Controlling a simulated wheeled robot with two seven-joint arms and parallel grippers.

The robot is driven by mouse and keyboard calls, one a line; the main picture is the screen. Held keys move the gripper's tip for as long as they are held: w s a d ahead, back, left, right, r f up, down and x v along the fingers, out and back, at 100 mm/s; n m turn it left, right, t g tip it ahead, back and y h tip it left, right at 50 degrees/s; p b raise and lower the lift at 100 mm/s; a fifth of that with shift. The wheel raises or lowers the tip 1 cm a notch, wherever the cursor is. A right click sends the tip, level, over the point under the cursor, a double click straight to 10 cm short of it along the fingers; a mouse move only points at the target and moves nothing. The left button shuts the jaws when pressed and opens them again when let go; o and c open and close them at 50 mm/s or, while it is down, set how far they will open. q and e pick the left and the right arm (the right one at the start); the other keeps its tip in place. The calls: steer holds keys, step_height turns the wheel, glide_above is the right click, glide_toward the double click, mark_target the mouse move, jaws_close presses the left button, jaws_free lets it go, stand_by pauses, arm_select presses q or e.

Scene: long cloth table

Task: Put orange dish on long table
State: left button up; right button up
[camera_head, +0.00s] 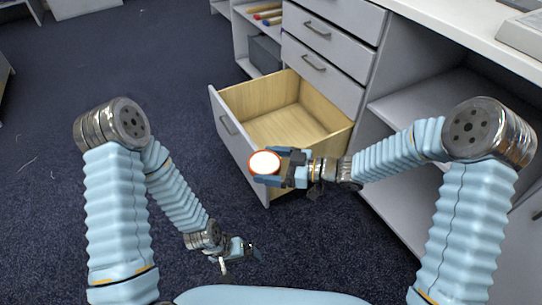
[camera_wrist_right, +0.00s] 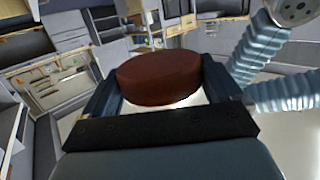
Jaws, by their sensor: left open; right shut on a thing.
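The orange dish (camera_head: 264,162) is a small round dish with an orange rim and a white inside, seen from above in the head view. My right gripper (camera_head: 275,167) is shut on it and holds it in front of the open drawer. In the right wrist view the dish (camera_wrist_right: 158,80) shows as a dark reddish-brown round side between the two fingers (camera_wrist_right: 165,98). My left gripper (camera_head: 242,258) is open and empty, lower in the head view, over the dark floor. I cannot make out a long cloth table in either view.
An open, empty-looking wooden drawer (camera_head: 228,124) sticks out of the grey cabinet close behind the dish. A white countertop (camera_head: 460,27) lies above it at the upper right. A lower shelf holds colourful items (camera_head: 268,14). The dark carpet (camera_head: 150,50) at the left is mostly clear.

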steer(key=shift+w+d+r+t, duration=0.1)
steer(key=shift+w+r+t, duration=0.1)
steer(key=shift+t, duration=0.1)
steer(key=w+d+f+m+t+h, duration=0.2)
steer(key=d+m+t+h, duration=0.4)
steer(key=d, duration=0.6)
steer(key=w+d+f+m+t+h, duration=0.2)
steer(key=d+f+m+t+h, duration=0.2)
steer(key=d+m+h, duration=0.5)
steer(key=d+t+h, duration=0.1)
steer(key=d+t, duration=0.1)
steer(key=d, duration=0.1)
steer(key=shift+w+m+t, duration=0.2)
steer(key=shift+m+t, duration=0.2)
